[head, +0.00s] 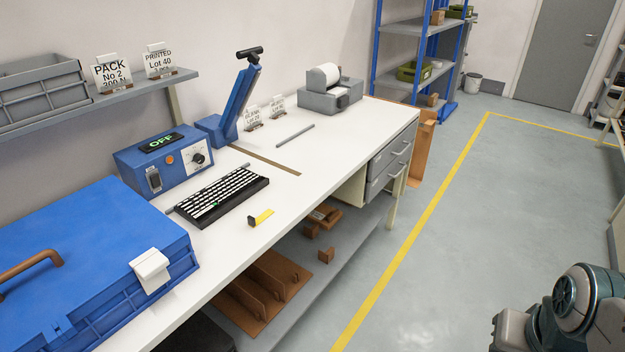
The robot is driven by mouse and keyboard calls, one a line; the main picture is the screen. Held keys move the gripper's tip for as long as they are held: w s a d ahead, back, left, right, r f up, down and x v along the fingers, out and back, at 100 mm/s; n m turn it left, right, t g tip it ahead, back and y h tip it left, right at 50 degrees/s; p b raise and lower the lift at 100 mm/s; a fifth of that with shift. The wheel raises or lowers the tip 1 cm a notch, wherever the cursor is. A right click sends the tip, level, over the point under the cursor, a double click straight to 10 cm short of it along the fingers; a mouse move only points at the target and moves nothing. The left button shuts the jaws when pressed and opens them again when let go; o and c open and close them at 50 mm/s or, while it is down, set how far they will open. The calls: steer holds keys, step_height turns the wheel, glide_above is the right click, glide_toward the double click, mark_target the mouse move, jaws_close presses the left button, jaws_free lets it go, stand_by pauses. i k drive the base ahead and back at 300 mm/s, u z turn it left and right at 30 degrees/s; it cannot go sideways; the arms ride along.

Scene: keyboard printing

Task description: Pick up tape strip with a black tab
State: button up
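A short yellow tape strip (263,215) with a black tab (251,221) at its left end lies on the white workbench (215,258), near the front edge. It is just to the right of the black keyboard (222,199) and apart from it. Part of my arm shows at the bottom right, over the floor and far from the bench. My gripper cannot be made out in this view.
A blue case (95,255) fills the bench's left end. A blue control box (163,158) showing OFF, a blue lever press (236,105) and a grey label printer (330,92) stand along the back. A grey rod (295,133) lies mid-bench. The floor (455,200) right of the bench is clear.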

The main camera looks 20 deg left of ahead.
mark_target(252, 221)
steer(key=u, duration=0.45)
steer(key=i, duration=1.2)
steer(key=u, duration=1.3)
steer(key=i, duration=0.5)
steer(key=u, duration=0.3)
